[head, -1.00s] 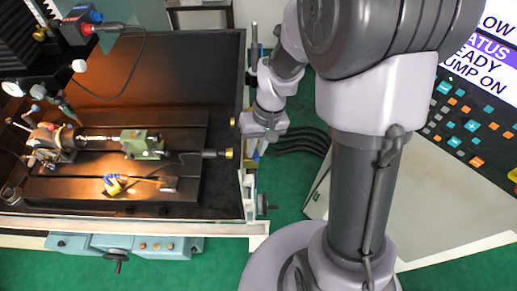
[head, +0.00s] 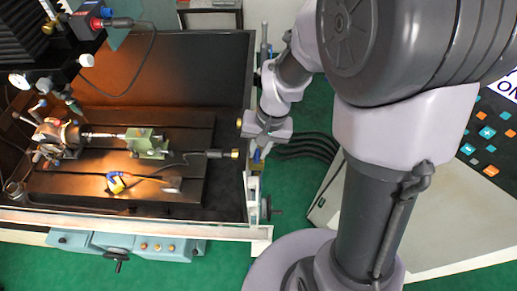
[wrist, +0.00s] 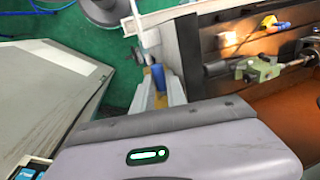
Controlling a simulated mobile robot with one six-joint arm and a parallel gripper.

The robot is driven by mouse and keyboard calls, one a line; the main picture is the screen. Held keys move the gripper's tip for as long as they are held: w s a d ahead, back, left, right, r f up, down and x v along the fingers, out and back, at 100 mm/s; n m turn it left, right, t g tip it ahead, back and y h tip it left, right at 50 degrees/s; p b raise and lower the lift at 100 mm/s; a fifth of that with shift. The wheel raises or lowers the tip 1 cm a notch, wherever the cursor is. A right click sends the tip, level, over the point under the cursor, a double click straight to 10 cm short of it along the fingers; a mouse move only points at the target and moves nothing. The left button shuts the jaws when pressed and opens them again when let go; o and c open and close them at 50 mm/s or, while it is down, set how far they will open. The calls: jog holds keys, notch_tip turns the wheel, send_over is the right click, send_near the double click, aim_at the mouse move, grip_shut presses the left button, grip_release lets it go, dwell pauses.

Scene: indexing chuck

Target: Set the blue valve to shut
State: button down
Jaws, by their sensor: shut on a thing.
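A blue valve handle (wrist: 157,76) shows between the fingers of my gripper (wrist: 158,92) in the wrist view. The fingers are shut on it, and they hide part of its sides. In the head view my gripper (head: 262,143) is at the right edge of the machine enclosure, and a small bit of the blue handle (head: 257,156) shows just below it. The valve's body and any position marks are too small or hidden to read.
The machine enclosure (head: 160,215) with its lit, slotted table (head: 60,187) lies to the left. Black hoses (head: 305,145) run to the right towards a pale cabinet (head: 400,215). A small handwheel (head: 266,207) sticks out below the gripper. Green floor is open in front.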

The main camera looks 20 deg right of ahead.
jog(key=shift+w, duration=0.1)
jog(key=c, duration=1.5)
grip_release()
jog(key=shift+o, duration=0.8)
jog(key=shift+d, duration=0.15)
